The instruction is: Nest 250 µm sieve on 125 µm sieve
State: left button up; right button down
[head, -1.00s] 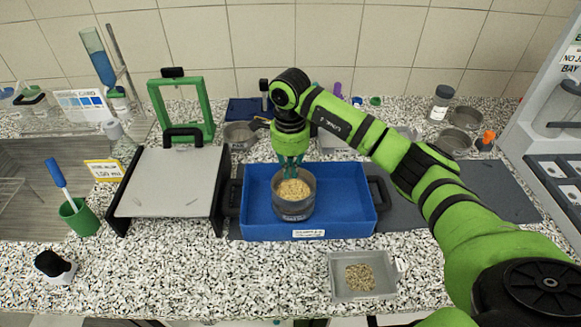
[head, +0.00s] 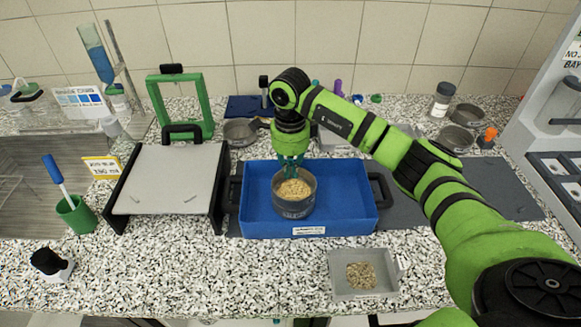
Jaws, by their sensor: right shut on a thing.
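A round grey metal sieve (head: 294,208) with tan grains in it stands in the blue tray (head: 347,216), slightly left of the tray's middle. Its mesh size cannot be read, and I cannot tell whether another sieve sits beneath it. My right gripper (head: 291,174) points down at the sieve's back rim and is shut on it. My left gripper is not in view. Other round metal pans or sieves stand at the back: one (head: 239,132) left of my right arm, and two (head: 467,115) (head: 455,138) at the right. Their labels cannot be read.
A grey raised platform (head: 168,181) with black sides stands left of the tray. A green frame (head: 180,105) is behind it. A small grey tray of grains (head: 361,273) lies in front. The counter at front left is mostly clear.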

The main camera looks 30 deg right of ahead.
jog(key=c, duration=1.3)
grip_release()
jog(key=shift+r, duration=0.1)
notch_tip(320, 180, up, 7)
jog(key=p, duration=0.4)
